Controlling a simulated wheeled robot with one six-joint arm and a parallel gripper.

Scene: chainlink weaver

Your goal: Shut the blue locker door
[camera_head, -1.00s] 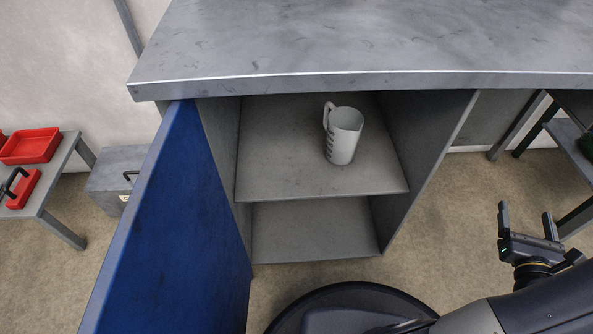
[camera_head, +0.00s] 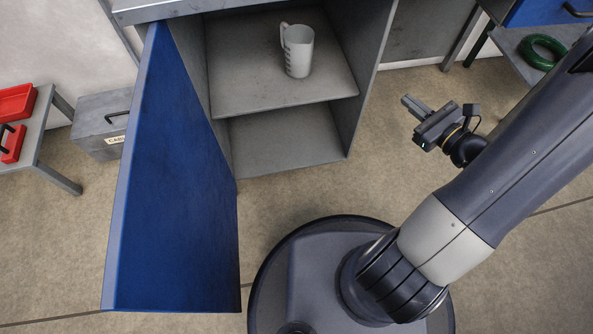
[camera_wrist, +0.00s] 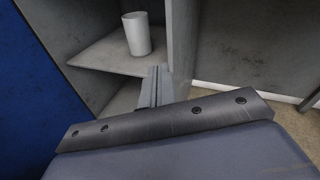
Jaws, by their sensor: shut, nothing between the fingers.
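The blue locker door (camera_head: 172,180) stands wide open at the left of the locker (camera_head: 350,140), swung out toward me. Its inner face shows, and its edge shows at the left of the wrist view (camera_wrist: 28,85). The locker is grey with a middle shelf; a light grey jug (camera_head: 298,52) stands upright on the shelf and also shows in the wrist view (camera_wrist: 137,36). My gripper (camera_head: 412,105) is shut and empty, in front of and to the right of the locker opening, well apart from the door.
A grey box (camera_head: 101,128) stands on the floor behind the door. A shelf at right holds a green coil (camera_head: 543,52). Floor before the locker is clear.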

